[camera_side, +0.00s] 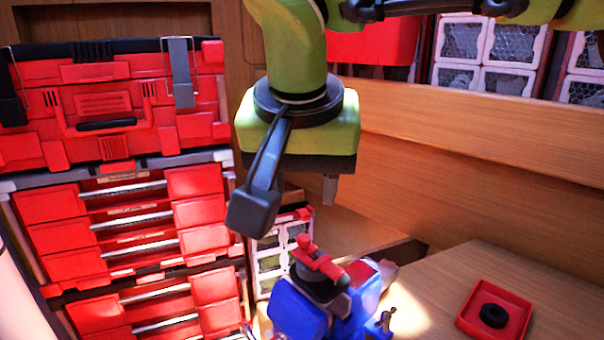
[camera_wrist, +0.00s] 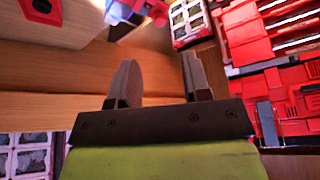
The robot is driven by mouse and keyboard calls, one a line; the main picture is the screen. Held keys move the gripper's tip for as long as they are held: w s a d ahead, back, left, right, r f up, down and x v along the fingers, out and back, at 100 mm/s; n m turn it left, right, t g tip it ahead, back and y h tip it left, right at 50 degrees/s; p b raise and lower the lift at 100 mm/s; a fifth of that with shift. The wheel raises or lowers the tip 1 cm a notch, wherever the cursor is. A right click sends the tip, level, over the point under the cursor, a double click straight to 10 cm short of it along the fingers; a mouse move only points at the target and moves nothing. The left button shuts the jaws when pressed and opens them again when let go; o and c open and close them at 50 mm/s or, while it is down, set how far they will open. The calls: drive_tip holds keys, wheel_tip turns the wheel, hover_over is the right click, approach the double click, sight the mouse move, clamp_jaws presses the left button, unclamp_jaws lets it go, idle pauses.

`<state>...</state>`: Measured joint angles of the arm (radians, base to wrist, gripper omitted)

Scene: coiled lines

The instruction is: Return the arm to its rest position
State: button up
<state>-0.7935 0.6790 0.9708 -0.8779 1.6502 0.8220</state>
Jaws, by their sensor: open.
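My gripper (camera_side: 330,190) hangs high over the work area in the side view, with one finger showing below its dark plate. In the wrist view its two fingers (camera_wrist: 160,80) stand apart with nothing between them. A small black coil (camera_side: 493,315) lies in a square red tray (camera_side: 466,325) on the wooden table, well to the lower right of my gripper. The coil also shows at the top left of the wrist view (camera_wrist: 42,6). A blue device (camera_side: 300,312) with a black and red top stands below my gripper, clear of it.
A stack of red tool boxes (camera_side: 110,130) fills the left side. A wooden ledge (camera_side: 470,150) runs along the back right, with mesh-fronted white bins (camera_side: 490,42) above it. The wooden tabletop (camera_side: 440,280) around the tray is bare.

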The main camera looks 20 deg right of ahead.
drive_tip(key=shift+s+a+r, duration=0.1)
drive_tip(key=shift+s+r, duration=0.1)
drive_tip(key=shift+r, duration=0.3)
drive_tip(key=s+d+r+n+y, duration=0.1)
drive_tip(key=s+d+r, duration=0.15)
drive_tip(key=d, duration=0.45)
drive_tip(key=s+d+r+y, duration=0.1)
drive_tip(key=s+d+r, duration=0.15)
drive_tip(key=d, duration=0.35)
drive_tip(key=s+d+f+t+y, duration=0.2)
drive_tip(key=s+d+f+t, duration=0.1)
drive_tip(key=s+d, duration=0.6)
drive_tip(key=s, duration=0.4)
drive_tip(key=shift+f, duration=0.4)
